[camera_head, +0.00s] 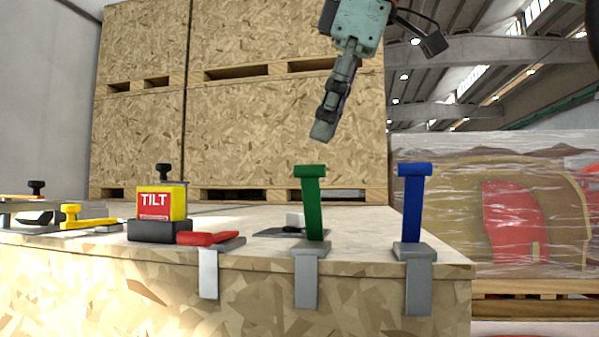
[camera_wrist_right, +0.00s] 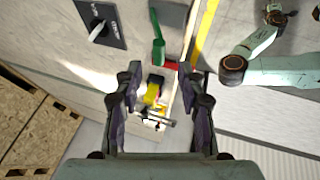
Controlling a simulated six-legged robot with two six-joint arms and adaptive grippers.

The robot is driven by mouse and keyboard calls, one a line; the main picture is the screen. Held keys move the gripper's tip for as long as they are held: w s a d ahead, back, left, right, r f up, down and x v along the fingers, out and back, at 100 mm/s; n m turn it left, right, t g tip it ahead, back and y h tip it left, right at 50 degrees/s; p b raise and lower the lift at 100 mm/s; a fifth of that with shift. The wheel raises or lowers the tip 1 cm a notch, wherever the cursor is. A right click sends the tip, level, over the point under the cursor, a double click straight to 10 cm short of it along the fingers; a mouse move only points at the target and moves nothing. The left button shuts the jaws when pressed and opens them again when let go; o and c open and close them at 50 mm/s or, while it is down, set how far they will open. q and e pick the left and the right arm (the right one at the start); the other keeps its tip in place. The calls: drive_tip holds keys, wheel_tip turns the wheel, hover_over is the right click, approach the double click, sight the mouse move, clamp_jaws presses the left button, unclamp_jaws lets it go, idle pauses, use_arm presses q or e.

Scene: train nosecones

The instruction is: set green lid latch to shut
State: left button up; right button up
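The green latch (camera_head: 312,205) stands upright on a grey bracket (camera_head: 309,275) at the front edge of the wooden crate lid. The wrist view shows a green piece (camera_wrist_right: 158,50) beyond the fingertips, likely this latch. My right gripper (camera_head: 322,130) hangs above and behind the green latch in the head view, pointing down and apart from it. In the wrist view my right gripper (camera_wrist_right: 160,70) has its fingers spread with nothing held. My left gripper is not in view.
A blue latch (camera_head: 411,205) stands upright to the right; a red latch (camera_head: 208,239) lies flat to the left. A yellow TILT box (camera_head: 160,203) and a yellow-handled clamp (camera_head: 85,222) are further left. Stacked wooden crates (camera_head: 285,130) rise behind. A wrapped pallet (camera_head: 520,215) stands right.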

sight(308, 176)
drive_tip(key=b+x, duration=0.3)
drive_tip(key=x, duration=0.4)
drive_tip(key=shift+w+a+f, duration=0.1)
drive_tip(key=shift+a+f, duration=0.05)
drive_tip(key=shift+f, duration=0.05)
drive_tip(key=shift+w+f, duration=0.2)
drive_tip(key=shift+w, duration=0.15)
drive_tip(key=shift+s+r, duration=0.1)
drive_tip(key=shift+s, duration=0.1)
drive_tip(key=shift+s+r, duration=0.1)
drive_tip(key=shift+s, duration=0.25)
drive_tip(key=c, duration=0.3)
drive_tip(key=shift+w, duration=0.35)
drive_tip(key=c, duration=0.5)
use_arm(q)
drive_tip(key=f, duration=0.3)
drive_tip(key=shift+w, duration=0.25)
use_arm(e)
drive_tip(key=shift+s, duration=0.1)
clamp_jaws()
